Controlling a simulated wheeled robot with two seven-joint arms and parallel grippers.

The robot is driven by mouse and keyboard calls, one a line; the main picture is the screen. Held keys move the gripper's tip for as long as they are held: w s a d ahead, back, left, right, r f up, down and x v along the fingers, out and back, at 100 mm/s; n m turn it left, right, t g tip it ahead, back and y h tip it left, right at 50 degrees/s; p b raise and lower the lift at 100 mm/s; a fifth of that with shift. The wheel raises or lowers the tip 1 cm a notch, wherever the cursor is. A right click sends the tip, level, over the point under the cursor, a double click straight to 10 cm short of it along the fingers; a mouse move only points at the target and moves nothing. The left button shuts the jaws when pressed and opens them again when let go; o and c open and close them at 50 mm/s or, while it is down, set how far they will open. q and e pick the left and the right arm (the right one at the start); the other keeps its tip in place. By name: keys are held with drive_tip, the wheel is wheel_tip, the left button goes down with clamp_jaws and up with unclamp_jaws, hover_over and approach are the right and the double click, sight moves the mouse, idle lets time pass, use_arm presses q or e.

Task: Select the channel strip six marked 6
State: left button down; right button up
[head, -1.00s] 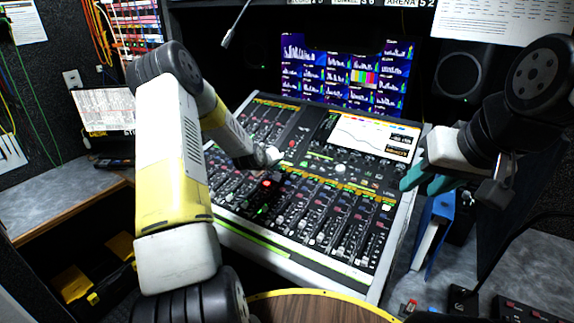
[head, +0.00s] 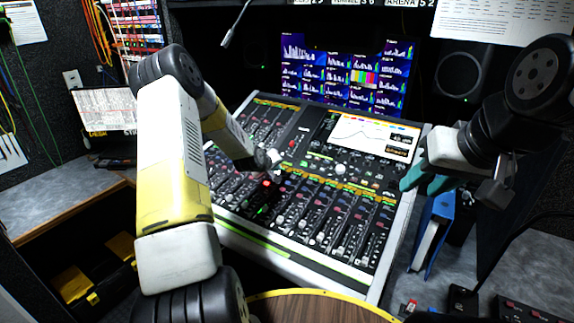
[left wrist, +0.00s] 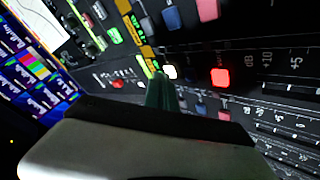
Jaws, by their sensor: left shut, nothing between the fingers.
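The mixing console (head: 300,255) fills the middle of the head view, with several channel strips of buttons and faders along its front. I cannot read a 6 on any strip. My left gripper (head: 274,164) hangs over the middle-left of the console. In the left wrist view its green fingertips (left wrist: 162,92) are shut and empty. They point at the console close to a white-lit button (left wrist: 170,72); I cannot tell whether they touch it. A red-lit button (left wrist: 221,77) glows beside it. My right gripper (head: 428,180) has teal fingers apart, empty, beyond the console's right edge.
The console's screen (head: 373,137) and a bank of monitors (head: 345,75) stand behind. A blue binder (head: 432,235) is at the right below my right gripper. A gooseneck microphone (head: 232,30) hangs above the left. A round wooden top (head: 315,307) is in front.

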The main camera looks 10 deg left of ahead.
idle(0.4)
use_arm(q)
drive_tip(key=shift+s+r, duration=0.1)
drive_tip(key=shift+r, duration=0.7)
drive_tip(key=shift+s+a+r, duration=0.1)
drive_tip(key=shift+s+r, duration=0.05)
drive_tip(key=shift+r, duration=0.9)
drive_tip(key=shift+s+a+r, duration=0.1)
drive_tip(key=shift+r, duration=0.95)
drive_tip(key=shift+s+r, duration=0.1)
drive_tip(key=shift+r, duration=0.25)
drive_tip(key=shift+d, duration=0.1)
